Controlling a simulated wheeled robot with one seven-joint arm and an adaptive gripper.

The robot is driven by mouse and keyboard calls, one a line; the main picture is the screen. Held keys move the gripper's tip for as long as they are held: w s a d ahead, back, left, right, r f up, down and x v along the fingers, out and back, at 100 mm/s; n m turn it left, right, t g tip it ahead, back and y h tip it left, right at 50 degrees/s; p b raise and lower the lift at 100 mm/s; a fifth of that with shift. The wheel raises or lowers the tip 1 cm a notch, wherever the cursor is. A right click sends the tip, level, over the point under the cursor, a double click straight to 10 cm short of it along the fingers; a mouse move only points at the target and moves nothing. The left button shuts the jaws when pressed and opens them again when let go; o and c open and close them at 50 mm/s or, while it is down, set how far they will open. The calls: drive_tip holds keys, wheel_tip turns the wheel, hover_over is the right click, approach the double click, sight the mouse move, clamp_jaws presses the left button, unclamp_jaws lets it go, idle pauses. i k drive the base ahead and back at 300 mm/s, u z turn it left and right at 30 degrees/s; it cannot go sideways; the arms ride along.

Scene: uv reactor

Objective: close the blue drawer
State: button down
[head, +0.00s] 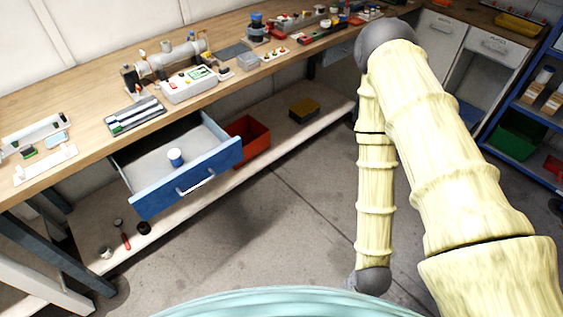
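The blue drawer (152,202) is pulled out from under the wooden workbench at the left of the head view. Its blue front carries a pale bar handle (197,184). The inside is light grey, and a small blue and white cup-like item (175,157) stands in it. My arm, in a pale yellow ribbed cover, comes in from the right and bends down over the floor, well to the right of the drawer and apart from it. My gripper is not seen in this view.
The workbench top (85,110) holds several instruments and small parts. A red bin (250,137) and a dark box with yellow (304,110) stand on the lower shelf. The floor (290,220) between drawer and arm is clear. A blue rack (520,115) stands at right.

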sight(206, 150)
drive_tip(key=z, duration=1.4)
drive_tip(key=k, duration=0.75)
drive_tip(key=u, duration=2.45)
